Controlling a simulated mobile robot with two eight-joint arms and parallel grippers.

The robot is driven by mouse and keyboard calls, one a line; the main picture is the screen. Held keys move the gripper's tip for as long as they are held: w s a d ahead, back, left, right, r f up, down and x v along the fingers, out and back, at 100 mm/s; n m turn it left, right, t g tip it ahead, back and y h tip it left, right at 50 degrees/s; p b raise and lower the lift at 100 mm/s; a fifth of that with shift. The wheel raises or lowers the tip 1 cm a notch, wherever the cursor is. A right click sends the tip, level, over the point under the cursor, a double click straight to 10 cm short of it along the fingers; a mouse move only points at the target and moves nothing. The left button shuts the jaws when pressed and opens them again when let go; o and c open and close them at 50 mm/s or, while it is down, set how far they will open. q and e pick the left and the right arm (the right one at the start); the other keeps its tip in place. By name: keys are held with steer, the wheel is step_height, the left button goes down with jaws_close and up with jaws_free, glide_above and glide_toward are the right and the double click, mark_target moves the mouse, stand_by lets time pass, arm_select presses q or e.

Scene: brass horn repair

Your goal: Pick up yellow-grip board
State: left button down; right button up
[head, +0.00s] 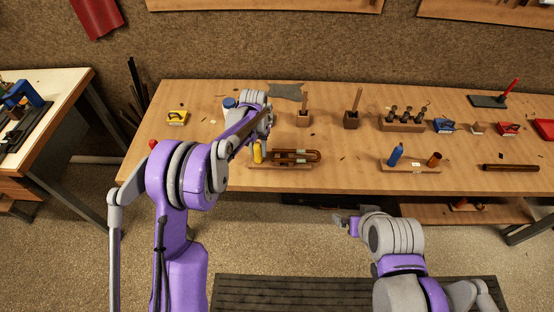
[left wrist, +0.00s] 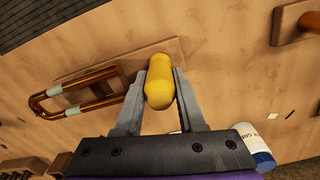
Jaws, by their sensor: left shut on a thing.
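The yellow-grip board (head: 280,166) is a flat wooden base near the front edge of the bench, with an upright yellow grip (head: 257,152) at its left end and a copper U-shaped tube (head: 295,156) beside it. In the left wrist view the board (left wrist: 150,54) lies under the yellow grip (left wrist: 159,88). My left gripper (left wrist: 160,85) is shut on the yellow grip, one finger on each side. The board seems to be at bench level; I cannot tell whether it touches. My right gripper (head: 346,219) is in front of the bench, its fingers too small to read.
A white bottle with a blue lid (head: 229,103) stands behind the left gripper. A similar board (head: 412,168) with a blue grip and a copper cup lies to the right. Wooden blocks (head: 351,119) stand behind. Bench space between the two boards is mostly clear.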

arm_select(q)
step_height(320, 180, up, 10)
steer(key=shift+r, duration=0.1)
stand_by(0.5)
steer(key=shift+f, duration=0.2)
steer(key=shift+f, duration=4.7)
steer(key=shift+f, duration=0.15)
steer(key=c, duration=0.6)
jaws_free()
